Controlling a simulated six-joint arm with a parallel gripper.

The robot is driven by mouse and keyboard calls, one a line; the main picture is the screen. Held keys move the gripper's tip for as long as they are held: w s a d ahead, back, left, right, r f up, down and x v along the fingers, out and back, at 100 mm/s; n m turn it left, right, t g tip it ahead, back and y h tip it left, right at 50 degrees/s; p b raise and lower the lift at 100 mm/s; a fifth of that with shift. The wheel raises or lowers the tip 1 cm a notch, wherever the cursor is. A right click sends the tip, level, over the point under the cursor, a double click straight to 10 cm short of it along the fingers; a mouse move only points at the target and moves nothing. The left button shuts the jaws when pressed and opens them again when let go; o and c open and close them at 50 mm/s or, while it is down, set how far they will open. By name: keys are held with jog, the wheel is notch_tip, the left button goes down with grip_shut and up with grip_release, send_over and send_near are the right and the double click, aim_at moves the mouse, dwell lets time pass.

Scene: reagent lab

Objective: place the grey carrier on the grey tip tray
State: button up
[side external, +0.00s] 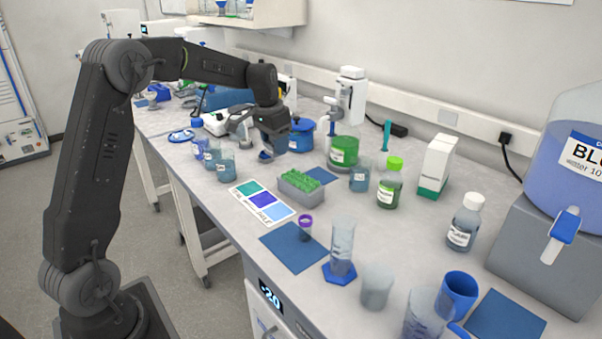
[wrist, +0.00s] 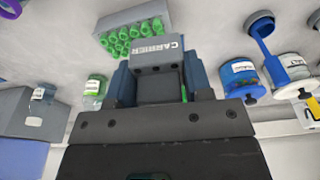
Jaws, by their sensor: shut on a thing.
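The grey carrier (wrist: 157,58), with white lettering, is held between the two fingers of my gripper (wrist: 158,75) in the wrist view. In the side external view my gripper (side external: 268,146) hangs above the bench, to the left of and behind the grey tip tray. The carrier cannot be made out clearly there. The grey tip tray (side external: 299,199) stands on the bench and is filled with green tips. In the wrist view the tray (wrist: 171,20) shows just beyond the carrier, apart from my gripper as seen from the side.
A green-liquid beaker (side external: 343,152), a small beaker (side external: 359,180) and a green-capped bottle (side external: 389,188) stand right of the tray. Blue-liquid beakers (side external: 225,168) stand left of it. A colour card (side external: 262,204) lies in front. A blue-lidded tub (side external: 301,136) is behind.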

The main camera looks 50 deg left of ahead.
send_over(303, 181)
jog(key=f, duration=0.4)
jog(key=shift+s+a, duration=0.1)
jog(key=shift+s, duration=0.2)
jog(key=shift+f, duration=1.95)
jog(key=shift+f, duration=0.2)
jog(key=o, duration=0.9)
